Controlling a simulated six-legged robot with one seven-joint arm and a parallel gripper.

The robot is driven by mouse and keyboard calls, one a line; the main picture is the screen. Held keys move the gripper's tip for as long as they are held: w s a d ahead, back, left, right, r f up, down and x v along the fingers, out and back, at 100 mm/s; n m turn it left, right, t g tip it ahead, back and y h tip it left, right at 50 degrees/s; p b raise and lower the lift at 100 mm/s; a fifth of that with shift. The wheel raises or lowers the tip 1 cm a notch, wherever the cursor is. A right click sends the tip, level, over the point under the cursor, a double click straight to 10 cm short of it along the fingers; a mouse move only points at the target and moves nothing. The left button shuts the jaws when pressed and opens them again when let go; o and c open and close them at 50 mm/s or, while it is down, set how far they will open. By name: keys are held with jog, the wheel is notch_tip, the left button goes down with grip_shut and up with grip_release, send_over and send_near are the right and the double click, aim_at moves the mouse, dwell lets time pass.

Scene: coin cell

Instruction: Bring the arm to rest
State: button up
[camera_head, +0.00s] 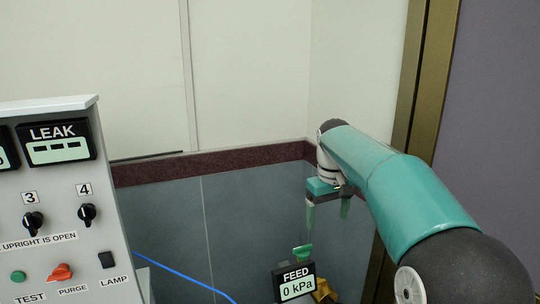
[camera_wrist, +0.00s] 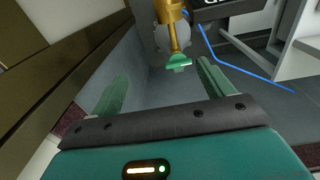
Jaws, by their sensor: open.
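My arm, teal with dark joints, reaches in from the right in the head view. My gripper (camera_head: 328,205) hangs at its far end, near the back corner of the room above the grey floor. In the wrist view my gripper (camera_wrist: 160,90) shows two green fingers spread wide apart with nothing between them. A brass fitting with a green handle (camera_wrist: 178,62) stands beyond the fingertips, apart from them. The green handle also shows in the head view (camera_head: 302,253), behind the feed gauge.
A grey control panel (camera_head: 60,230) with knobs and a LEAK display (camera_head: 58,142) stands at the left. A FEED gauge (camera_head: 296,284) reading 0 kPa is low in the middle. A blue hose (camera_head: 185,275) runs along the floor. A brass-coloured post (camera_head: 425,80) rises behind my arm.

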jog(key=s+m+t, duration=0.3)
jog(key=s+t, duration=0.1)
jog(key=s, duration=1.9)
jog(key=s+d+f+m+t, duration=0.1)
jog(key=s+f, duration=0.5)
jog(key=s, duration=0.2)
jog(key=shift+f, duration=0.15)
